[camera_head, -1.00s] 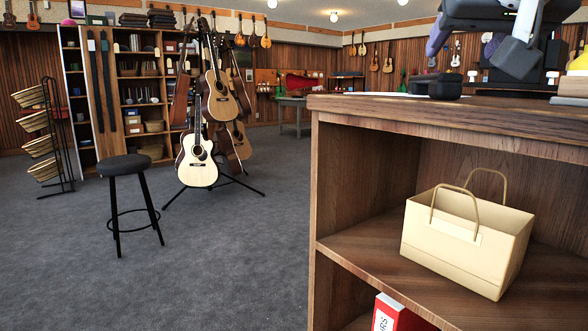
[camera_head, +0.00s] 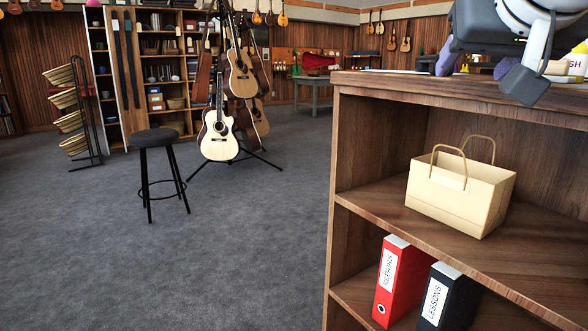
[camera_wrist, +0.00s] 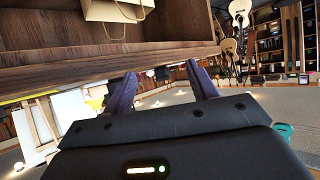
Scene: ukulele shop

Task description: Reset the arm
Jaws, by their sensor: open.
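My gripper (camera_wrist: 162,90) shows in the wrist view with its two purple fingers spread apart and nothing between them. In the head view my arm is at the top right, above the wooden counter top (camera_head: 400,84), with a purple finger (camera_head: 447,60) pointing down. Whether the finger touches the counter cannot be told. The wrist view is turned over, with the counter's wood (camera_wrist: 150,62) beyond the fingers.
A tan paper bag (camera_head: 458,200) stands on the counter's upper shelf. A red binder (camera_head: 402,280) and a black binder (camera_head: 448,298) stand below. A black stool (camera_head: 158,140) and a guitar stand with guitars (camera_head: 219,135) are at the left. The grey carpet (camera_head: 250,240) between is open.

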